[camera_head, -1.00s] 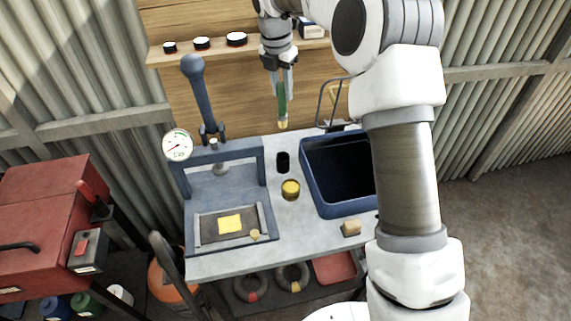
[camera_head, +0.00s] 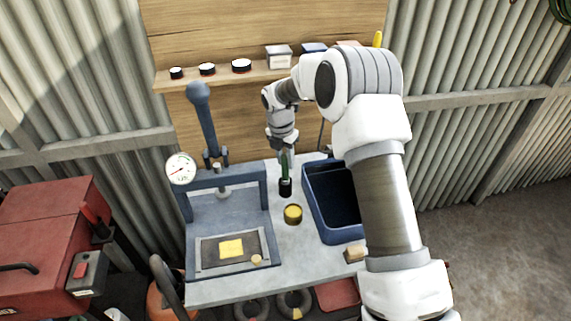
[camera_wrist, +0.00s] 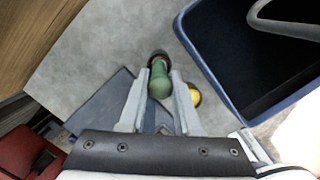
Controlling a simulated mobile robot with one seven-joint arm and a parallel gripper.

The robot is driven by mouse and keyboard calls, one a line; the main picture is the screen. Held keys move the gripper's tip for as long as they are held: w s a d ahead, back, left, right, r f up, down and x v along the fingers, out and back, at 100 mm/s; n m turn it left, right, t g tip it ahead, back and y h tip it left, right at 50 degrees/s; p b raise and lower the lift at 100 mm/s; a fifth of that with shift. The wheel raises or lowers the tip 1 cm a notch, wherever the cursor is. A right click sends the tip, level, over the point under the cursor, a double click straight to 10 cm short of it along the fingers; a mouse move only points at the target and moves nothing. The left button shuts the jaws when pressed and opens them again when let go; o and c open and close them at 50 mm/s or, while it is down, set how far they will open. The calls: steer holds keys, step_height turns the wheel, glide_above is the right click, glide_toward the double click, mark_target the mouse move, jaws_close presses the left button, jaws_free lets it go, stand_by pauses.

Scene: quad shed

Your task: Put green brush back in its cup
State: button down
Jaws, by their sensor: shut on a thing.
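My gripper (camera_head: 284,152) is shut on the upper part of the green brush (camera_head: 285,168), which hangs roughly upright. The black cup (camera_head: 285,188) stands on the grey bench directly below. The brush's lower end meets the cup and its tip is hidden, apparently inside the mouth. In the wrist view, the green brush (camera_wrist: 160,78) lies between my two fingers (camera_wrist: 158,98), and the dark cup rim (camera_wrist: 158,56) shows around its far end. How deep the brush sits cannot be told.
A yellow-topped tin (camera_head: 293,214) stands just in front of the cup. A blue bin (camera_head: 322,215) is close on the right, a blue press (camera_head: 221,178) on the left. A wooden back board with a shelf (camera_head: 215,77) rises behind. A small tan block (camera_head: 355,254) lies near the front edge.

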steer(key=shift+f, duration=1.1)
steer(key=shift+f, duration=0.15)
steer(key=c, duration=0.6)
jaws_free()
step_height(320, 180, up, 12)
steer(key=s+a, duration=0.1)
steer(key=shift+s+r, duration=0.25)
